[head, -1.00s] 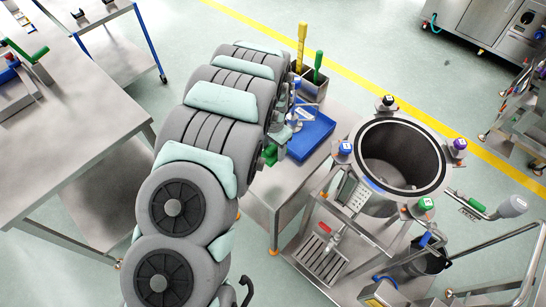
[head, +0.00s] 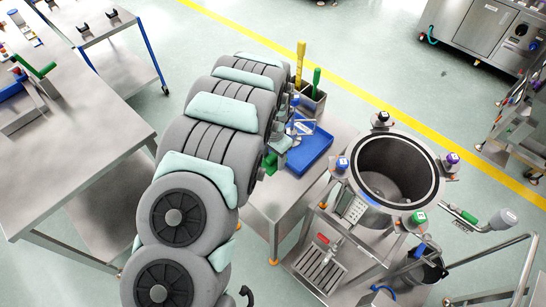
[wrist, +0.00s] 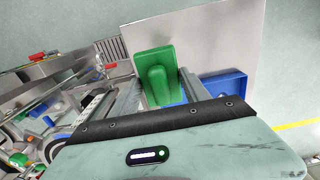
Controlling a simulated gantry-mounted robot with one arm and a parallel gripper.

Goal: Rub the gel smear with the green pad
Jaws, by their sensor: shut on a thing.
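The green pad (wrist: 155,80) is in my gripper, near the middle of the wrist view. It has a flat green face with a raised green grip. In the head view it shows as a small green patch (head: 270,163) beside the end of my arm. My gripper (head: 281,146) is shut on it above the steel side table, left of the blue tray. My arm hides part of the table. I cannot make out the gel smear in either view.
The blue tray (head: 318,153) lies on the steel table (head: 262,212). A steel holder (head: 312,103) with yellow-handled and green-handled tools stands behind it. An open steel vessel (head: 362,211) with colored-top clamps stands to the right. A larger worktable (head: 75,170) is at left.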

